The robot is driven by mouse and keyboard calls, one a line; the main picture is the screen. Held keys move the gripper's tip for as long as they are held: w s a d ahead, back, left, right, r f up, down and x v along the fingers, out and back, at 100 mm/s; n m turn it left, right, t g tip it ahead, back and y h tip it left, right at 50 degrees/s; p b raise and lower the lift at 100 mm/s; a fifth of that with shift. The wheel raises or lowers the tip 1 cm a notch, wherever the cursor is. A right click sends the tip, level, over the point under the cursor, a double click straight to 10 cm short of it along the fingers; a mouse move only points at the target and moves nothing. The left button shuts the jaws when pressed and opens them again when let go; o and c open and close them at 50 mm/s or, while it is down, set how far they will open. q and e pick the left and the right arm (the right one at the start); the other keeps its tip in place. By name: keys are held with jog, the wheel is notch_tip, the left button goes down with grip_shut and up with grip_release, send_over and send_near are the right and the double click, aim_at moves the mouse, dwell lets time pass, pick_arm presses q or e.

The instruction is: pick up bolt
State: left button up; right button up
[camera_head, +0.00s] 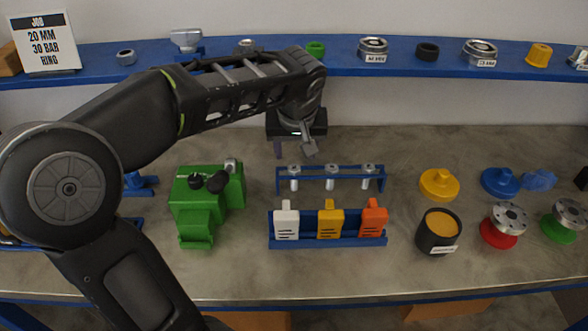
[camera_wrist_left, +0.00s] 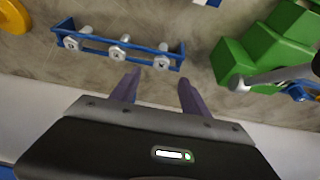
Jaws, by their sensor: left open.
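Three grey bolts stand upright in a blue rack (camera_head: 345,187) on the table, in a row: a left bolt (camera_head: 294,181), a middle bolt (camera_head: 331,175) and a right bolt (camera_head: 368,172). My left gripper (camera_head: 294,149) is behind and above the left end of the rack, pointing down. In the left wrist view its two fingers (camera_wrist_left: 157,84) are apart with nothing between them. There the rack (camera_wrist_left: 92,41) and its bolts, such as the nearest one (camera_wrist_left: 162,61), lie just beyond the fingertips, apart from them. My right gripper is out of view.
A green fixture (camera_head: 205,205) stands left of the rack. A blue holder with white, yellow and orange blocks (camera_head: 330,221) is in front. A black cup (camera_head: 438,232) and flanged parts (camera_head: 500,222) are to the right. A blue shelf (camera_head: 400,71) runs along the back.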

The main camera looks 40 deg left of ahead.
aim_at(294, 168)
pick_arm(q)
jog(key=shift+x, duration=1.35)
jog(key=p+x, duration=0.1)
jog(key=x, duration=0.4)
jog(key=shift+s+f, duration=0.15)
jog(key=shift+c, duration=0.4)
grip_shut()
